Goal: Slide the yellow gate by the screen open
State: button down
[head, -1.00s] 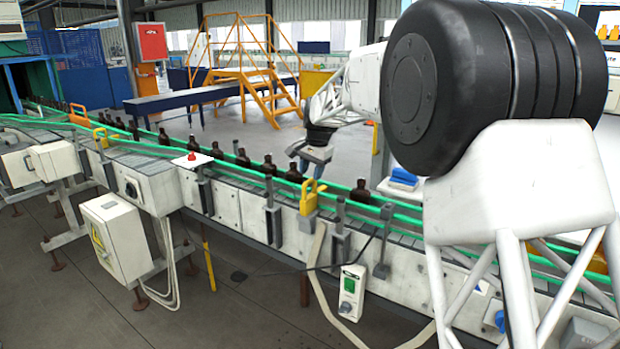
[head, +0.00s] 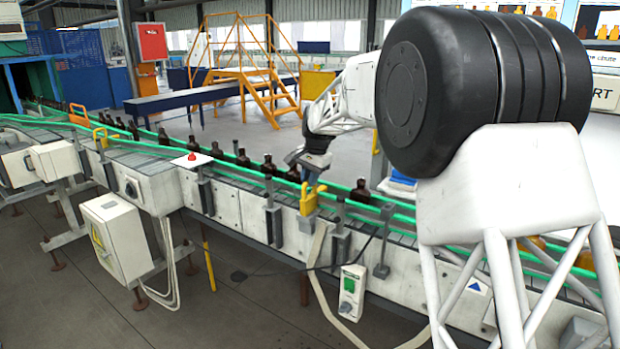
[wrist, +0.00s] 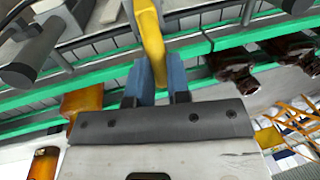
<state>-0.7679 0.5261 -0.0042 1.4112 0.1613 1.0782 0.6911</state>
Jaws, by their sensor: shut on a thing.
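My gripper (head: 311,182) is at the top of this handle, reaching over the line from behind. In the wrist view the yellow handle (wrist: 150,42) runs between the two blue fingers of my gripper (wrist: 157,78), which are shut on it. The lower part of the gate is hidden from the wrist view.
Green guide rails (head: 235,170) run along the conveyor. Brown bottles (head: 268,165) stand in a row on the belt, close to my gripper; one bottle (head: 360,192) is to its right.

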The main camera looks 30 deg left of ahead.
jog(key=s, duration=0.6)
jog(key=shift+s, duration=0.35)
dwell(0.3)
jog(key=c, duration=1.1)
grip_release()
notch_tip(320, 180, up, 8)
jog(key=d, duration=0.1)
jog(key=shift+d+f, duration=0.15)
jog(key=shift+d, duration=0.1)
